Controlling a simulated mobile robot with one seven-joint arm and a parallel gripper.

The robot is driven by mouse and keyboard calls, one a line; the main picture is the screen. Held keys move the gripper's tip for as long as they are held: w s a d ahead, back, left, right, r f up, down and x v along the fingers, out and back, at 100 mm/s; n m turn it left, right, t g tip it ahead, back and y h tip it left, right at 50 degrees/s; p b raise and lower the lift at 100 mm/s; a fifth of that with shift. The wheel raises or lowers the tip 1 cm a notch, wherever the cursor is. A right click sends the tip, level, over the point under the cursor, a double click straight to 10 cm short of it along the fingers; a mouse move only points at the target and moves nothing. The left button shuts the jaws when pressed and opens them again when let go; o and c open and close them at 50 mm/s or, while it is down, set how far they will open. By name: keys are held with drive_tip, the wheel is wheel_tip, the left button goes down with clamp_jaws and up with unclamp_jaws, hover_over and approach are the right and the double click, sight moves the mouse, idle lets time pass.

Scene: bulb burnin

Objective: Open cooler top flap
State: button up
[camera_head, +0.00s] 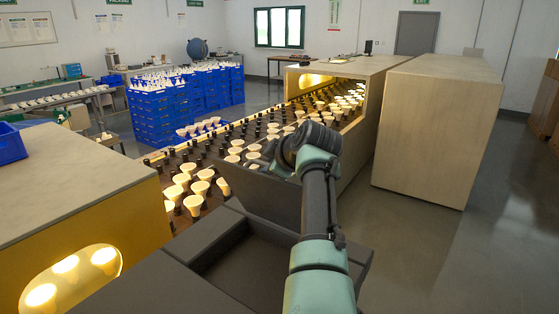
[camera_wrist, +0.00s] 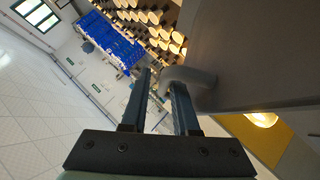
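In the wrist view a grey panel (camera_wrist: 255,50) fills the upper right, with a bent grey bar handle (camera_wrist: 200,77) on it. I take this panel as the cooler's flap, but no label shows. My gripper (camera_wrist: 164,82) has its two dark fingers apart, with the handle's bent end between the tips. A narrow gap shows between the left finger and the handle. The right finger reaches in behind the bar. In the head view my arm extends over the grey side of the bulb line, and its wrist hides the gripper and handle.
A conveyor (camera_head: 262,128) with several lit bulbs runs into a beige housing (camera_head: 390,66). Another beige cabinet (camera_head: 437,130) stands to its right. Blue crates (camera_head: 155,118) are stacked at the back left. A beige-topped housing (camera_head: 60,185) is at near left. Grey floor at right is clear.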

drive_tip(key=b+v, duration=0.4)
drive_tip(key=v, duration=0.8)
drive_tip(key=shift+s+d+r, duration=0.15)
drive_tip(key=shift+s, duration=0.15)
